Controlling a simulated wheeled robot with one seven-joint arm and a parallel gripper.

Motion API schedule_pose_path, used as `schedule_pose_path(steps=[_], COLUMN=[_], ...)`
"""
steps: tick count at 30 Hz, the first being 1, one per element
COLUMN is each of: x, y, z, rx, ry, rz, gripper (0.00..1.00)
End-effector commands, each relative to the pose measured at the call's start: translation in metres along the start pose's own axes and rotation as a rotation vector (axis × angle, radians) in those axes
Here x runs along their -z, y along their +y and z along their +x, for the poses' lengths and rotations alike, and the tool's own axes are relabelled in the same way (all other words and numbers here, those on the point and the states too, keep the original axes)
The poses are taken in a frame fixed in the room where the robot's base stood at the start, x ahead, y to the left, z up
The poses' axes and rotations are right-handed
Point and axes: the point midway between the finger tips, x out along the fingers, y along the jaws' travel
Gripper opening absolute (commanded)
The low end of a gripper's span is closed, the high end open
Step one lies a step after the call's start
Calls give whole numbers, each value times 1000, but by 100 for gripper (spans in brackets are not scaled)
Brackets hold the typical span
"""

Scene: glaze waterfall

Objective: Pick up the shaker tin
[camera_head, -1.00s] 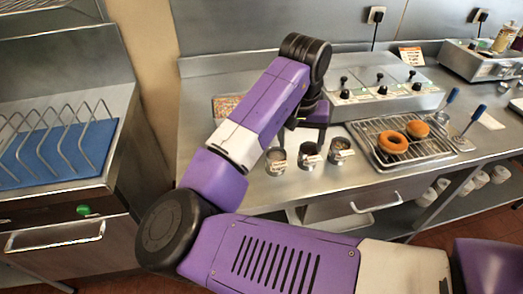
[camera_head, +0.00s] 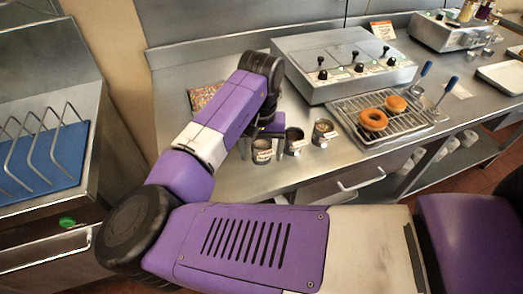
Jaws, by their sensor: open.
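Three small metal shaker tins with pale labels stand upright in a row on the steel counter: a left tin (camera_head: 262,153), a middle tin (camera_head: 294,142) and a right tin (camera_head: 324,132). The labels are too small to read. My gripper (camera_head: 266,130) is open, just behind the left and middle tins. The arm partly hides its fingers, and I cannot tell whether they touch a tin.
A wire rack (camera_head: 398,139) with two doughnuts (camera_head: 373,119) is right of the tins. A steel unit with several levers (camera_head: 345,75) stands behind. A tray of sprinkles (camera_head: 202,97) lies left of my arm. The counter's front edge is close to the tins.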

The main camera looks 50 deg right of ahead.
Motion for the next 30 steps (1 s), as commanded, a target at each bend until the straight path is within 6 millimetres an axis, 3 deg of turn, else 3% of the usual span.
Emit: schedule_pose_path(steps=[8,19,30], x=[0,0,0], y=[0,0,0], z=[4,4,-1], rx=[0,-1,0], ry=[2,1,1], rz=[0,0,0], gripper=[76,5,4])
